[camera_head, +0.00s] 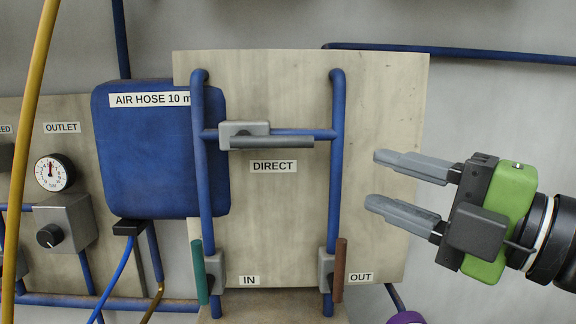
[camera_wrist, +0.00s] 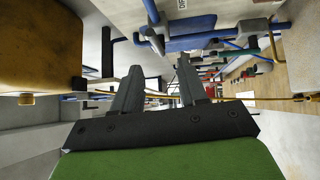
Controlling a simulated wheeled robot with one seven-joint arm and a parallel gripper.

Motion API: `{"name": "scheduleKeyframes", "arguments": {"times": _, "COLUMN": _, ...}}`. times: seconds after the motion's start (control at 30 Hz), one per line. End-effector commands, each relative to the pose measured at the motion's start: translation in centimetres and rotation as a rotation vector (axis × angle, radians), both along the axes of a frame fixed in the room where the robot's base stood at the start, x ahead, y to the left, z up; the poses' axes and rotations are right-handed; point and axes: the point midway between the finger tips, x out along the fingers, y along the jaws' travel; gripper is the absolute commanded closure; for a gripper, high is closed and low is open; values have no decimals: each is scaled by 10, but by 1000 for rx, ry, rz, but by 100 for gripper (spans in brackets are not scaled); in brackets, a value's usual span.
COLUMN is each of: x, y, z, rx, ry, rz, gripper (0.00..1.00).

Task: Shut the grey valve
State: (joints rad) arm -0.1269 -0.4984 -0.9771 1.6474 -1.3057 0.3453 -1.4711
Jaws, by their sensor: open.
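The grey valve (camera_head: 243,135) sits on the short horizontal blue pipe above the DIRECT label (camera_head: 273,167) in the head view. Its dark grey bar handle (camera_head: 272,142) lies horizontal, along the pipe, and reaches right almost to the right upright pipe. My gripper (camera_head: 374,180) is open and empty, right of the valve and a little lower, with its fingers pointing left. It is apart from the handle. The two open fingers also show in the wrist view (camera_wrist: 158,78), with nothing between them. I cannot clearly make out the grey handle in the wrist view.
A green handle (camera_head: 199,272) by the IN label and a brown handle (camera_head: 341,270) by the OUT label stand upright below. A blue box (camera_head: 150,150) is at left. A yellow hose (camera_head: 28,130) hangs at far left.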

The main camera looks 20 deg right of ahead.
Motion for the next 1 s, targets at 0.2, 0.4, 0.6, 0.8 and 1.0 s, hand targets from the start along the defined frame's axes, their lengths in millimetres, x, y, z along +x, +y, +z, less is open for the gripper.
{"name": "scheduleKeyframes", "arguments": {"times": 0.2, "x": 0, "y": 4, "z": 7, "rx": -125, "ry": -99, "rz": 2, "gripper": 58}}
{"name": "scheduleKeyframes", "arguments": {"times": 0.4, "x": 42, "y": 25, "z": 14, "rx": -122, "ry": -94, "rz": 3, "gripper": 58}}
{"name": "scheduleKeyframes", "arguments": {"times": 0.6, "x": 87, "y": 49, "z": 22, "rx": -120, "ry": -94, "rz": 4, "gripper": 58}}
{"name": "scheduleKeyframes", "arguments": {"times": 0.8, "x": 119, "y": 66, "z": 27, "rx": -119, "ry": -95, "rz": 4, "gripper": 58}}
{"name": "scheduleKeyframes", "arguments": {"times": 1.0, "x": 128, "y": 70, "z": 28, "rx": -118, "ry": -97, "rz": 3, "gripper": 58}}
